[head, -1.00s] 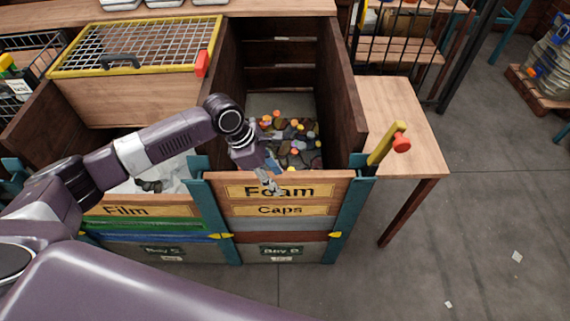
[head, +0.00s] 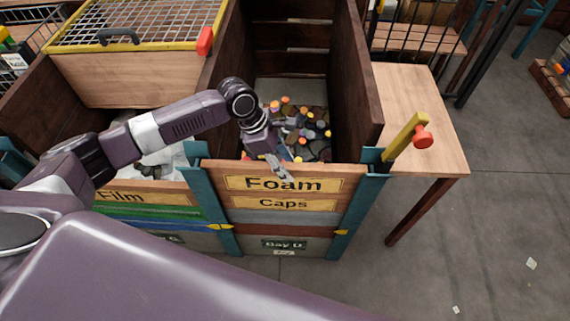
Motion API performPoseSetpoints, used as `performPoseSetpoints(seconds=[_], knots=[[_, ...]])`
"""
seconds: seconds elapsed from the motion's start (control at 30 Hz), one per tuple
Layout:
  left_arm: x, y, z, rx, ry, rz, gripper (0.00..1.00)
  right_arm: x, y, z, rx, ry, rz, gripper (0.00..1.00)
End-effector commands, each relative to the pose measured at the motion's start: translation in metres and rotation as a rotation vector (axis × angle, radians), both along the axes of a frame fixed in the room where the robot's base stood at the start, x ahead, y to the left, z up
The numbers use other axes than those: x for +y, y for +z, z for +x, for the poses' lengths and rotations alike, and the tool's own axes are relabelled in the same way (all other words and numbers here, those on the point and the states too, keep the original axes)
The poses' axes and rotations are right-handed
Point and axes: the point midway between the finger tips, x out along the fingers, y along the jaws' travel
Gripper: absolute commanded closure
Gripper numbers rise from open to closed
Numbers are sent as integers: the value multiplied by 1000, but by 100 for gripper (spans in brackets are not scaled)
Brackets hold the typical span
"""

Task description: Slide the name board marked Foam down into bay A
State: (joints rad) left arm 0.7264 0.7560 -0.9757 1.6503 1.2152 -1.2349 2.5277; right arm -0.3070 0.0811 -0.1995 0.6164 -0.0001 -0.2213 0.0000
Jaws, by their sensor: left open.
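The name board marked Foam (head: 305,186) is a wooden board with a yellow label. It lies level at the top of the stack of boards across the front of a bay labelled Bay D, between two teal posts. Directly below it is a board marked Caps (head: 300,203). My left gripper (head: 282,172) is open at the Foam board's top edge, near the middle. Whether its fingers straddle the edge or touch it, I cannot tell. My right gripper is not in view. No label for bay A shows.
Bottle caps (head: 300,125) lie in the dark-walled bay behind the board. A neighbouring bay at left has a Film board (head: 125,196). A wooden table (head: 420,130) stands at right, with open floor beyond.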

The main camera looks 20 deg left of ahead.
Motion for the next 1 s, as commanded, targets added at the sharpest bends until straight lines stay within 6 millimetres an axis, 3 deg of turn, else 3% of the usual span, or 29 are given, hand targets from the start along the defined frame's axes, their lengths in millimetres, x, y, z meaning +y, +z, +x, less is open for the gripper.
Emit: performPoseSetpoints(seconds=[0.5, 0.87, 1.0], knots=[[-25, -63, 6, 1, 0, 1, 59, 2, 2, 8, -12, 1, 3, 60], [-27, -69, 7, 0, -1, 1, 59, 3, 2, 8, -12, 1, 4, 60], [-27, -68, 7, 0, -1, 1, 73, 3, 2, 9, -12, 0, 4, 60]])
